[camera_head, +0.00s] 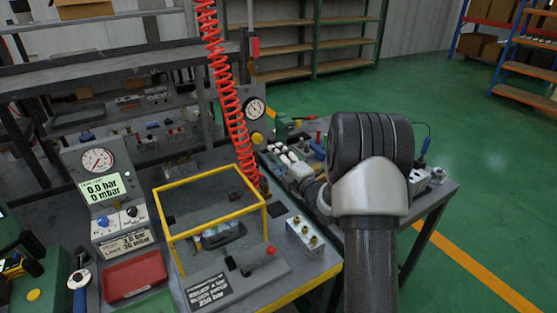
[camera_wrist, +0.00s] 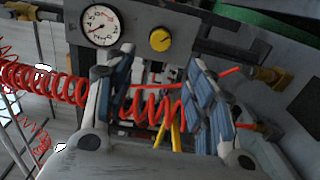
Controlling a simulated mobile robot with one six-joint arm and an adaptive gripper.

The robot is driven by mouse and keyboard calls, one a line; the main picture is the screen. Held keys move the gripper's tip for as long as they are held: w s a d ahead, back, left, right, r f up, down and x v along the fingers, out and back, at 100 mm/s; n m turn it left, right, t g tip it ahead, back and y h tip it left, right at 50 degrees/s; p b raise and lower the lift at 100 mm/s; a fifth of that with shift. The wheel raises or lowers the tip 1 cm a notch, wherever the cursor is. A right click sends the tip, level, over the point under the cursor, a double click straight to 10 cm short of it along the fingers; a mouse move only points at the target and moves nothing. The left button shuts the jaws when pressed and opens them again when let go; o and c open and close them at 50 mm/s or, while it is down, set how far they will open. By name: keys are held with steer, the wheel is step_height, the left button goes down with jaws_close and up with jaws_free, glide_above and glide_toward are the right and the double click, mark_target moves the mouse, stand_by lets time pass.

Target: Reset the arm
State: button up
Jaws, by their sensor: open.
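My arm (camera_head: 372,190) rises on the right of the head view and bends over the workbench (camera_head: 435,192). In the head view my gripper is mostly hidden behind my own arm. In the wrist view my gripper (camera_wrist: 158,98) is open, its two blue-padded fingers apart. Part of the red coiled hose (camera_wrist: 45,82) shows beyond and between the fingers. I cannot tell whether the hose touches them. No valve block is visible in the grip.
A yellow-framed box (camera_head: 210,205), a valve block (camera_head: 305,237) and a red tray (camera_head: 135,275) stand on the bench. A gauge (camera_head: 254,108) also shows in the wrist view (camera_wrist: 101,25). The coiled hose hangs at the middle. Green floor (camera_head: 480,150) is clear at right.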

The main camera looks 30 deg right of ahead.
stand_by(0.3)
steer(key=s+a+r+m+g+h, duration=0.3)
steer(key=s+a+r+m+g, duration=0.3)
steer(key=s+a+r+m, duration=0.5)
steer(key=s+a+f+m+g, duration=0.1)
steer(key=s+a, duration=0.3)
steer(key=s, duration=0.6)
steer(key=s+a+f+m+g+y, duration=0.1)
steer(key=s+a+m+g, duration=0.2)
steer(key=s, duration=0.7)
steer(key=s+a+f+m+g+y, duration=0.1)
steer(key=s+a+f+m+g, duration=0.1)
steer(key=s, duration=0.8)
steer(key=a+m+g, duration=0.1)
steer(key=a, duration=0.1)
steer(key=shift+a, duration=0.35)
